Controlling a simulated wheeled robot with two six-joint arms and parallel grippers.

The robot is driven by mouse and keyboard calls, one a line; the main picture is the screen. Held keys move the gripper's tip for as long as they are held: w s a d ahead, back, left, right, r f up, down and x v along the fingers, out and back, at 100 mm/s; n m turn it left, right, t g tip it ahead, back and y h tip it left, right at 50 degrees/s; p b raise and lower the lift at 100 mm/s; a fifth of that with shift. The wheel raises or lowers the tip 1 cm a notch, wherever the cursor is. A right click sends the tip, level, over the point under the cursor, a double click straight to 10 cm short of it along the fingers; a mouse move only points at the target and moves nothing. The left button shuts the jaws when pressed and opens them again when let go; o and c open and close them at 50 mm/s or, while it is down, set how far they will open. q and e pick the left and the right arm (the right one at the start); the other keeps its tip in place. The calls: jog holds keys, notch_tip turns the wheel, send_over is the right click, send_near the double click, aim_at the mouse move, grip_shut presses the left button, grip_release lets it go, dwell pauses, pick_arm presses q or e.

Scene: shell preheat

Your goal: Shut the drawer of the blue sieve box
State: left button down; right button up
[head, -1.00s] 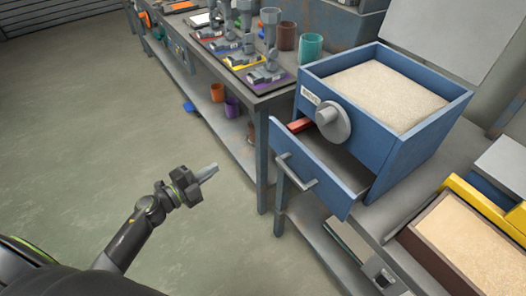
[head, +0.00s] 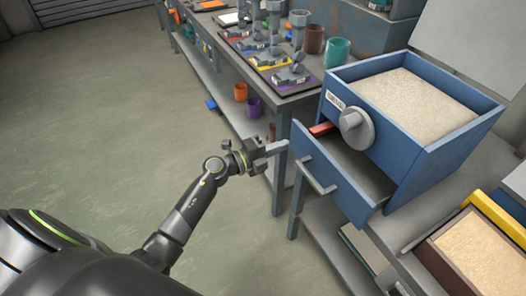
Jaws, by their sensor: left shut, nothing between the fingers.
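The blue sieve box (head: 425,135) stands on the bench at the right, with pale sand in its open top and a grey round knob on its front. Its drawer (head: 335,182) is pulled out toward the left and has a grey bar handle (head: 318,174). A red object (head: 322,129) shows in the gap at the drawer's back. My left gripper (head: 278,147) is shut and empty, a little to the left of the drawer front and apart from it in the picture. My right gripper is not in view.
A bench (head: 283,102) with grey devices on coloured mats and several cups runs behind the box. A brown tray of sand (head: 480,250) with a yellow edge sits at the lower right. The floor at the left is clear.

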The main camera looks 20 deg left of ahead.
pick_arm(q)
jog(key=shift+x, duration=0.9)
jog(key=shift+w+d, duration=0.2)
jog(key=shift+w, duration=0.1)
jog(key=x, duration=0.7)
jog(key=shift+r, duration=0.3)
